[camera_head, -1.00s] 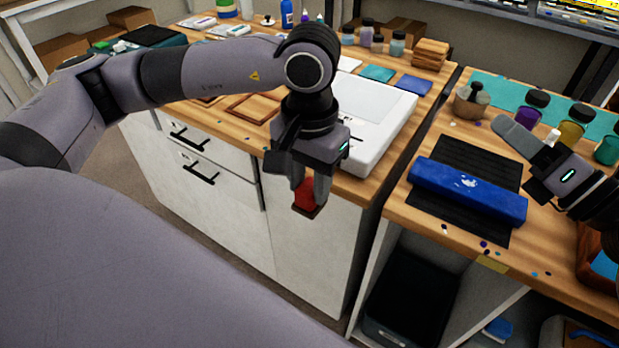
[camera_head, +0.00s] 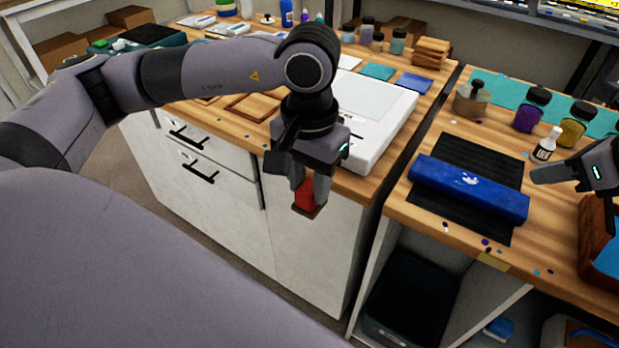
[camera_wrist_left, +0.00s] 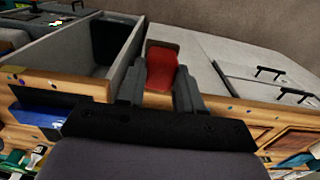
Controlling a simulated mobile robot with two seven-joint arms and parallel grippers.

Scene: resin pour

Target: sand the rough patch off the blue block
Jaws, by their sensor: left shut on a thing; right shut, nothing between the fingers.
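The blue block (camera_head: 468,189) lies on a black ribbed mat (camera_head: 483,154) on the right-hand bench. A small pale rough patch shows on its top near the middle. My left gripper (camera_head: 310,190) is shut on a red sanding block with a brown underside (camera_head: 307,197), held in the air in front of the cabinet, left of the blue block. The red block also shows between the fingers in the left wrist view (camera_wrist_left: 161,68). My right gripper (camera_head: 540,174) is shut and empty, just right of the blue block and apart from it.
A small white bottle with a dark label (camera_head: 545,146) stands close behind my right gripper. Jars of purple (camera_head: 530,112) and yellow (camera_head: 573,127) stand behind it. A wooden tray (camera_head: 594,235) is at the right edge. A gap separates the two benches.

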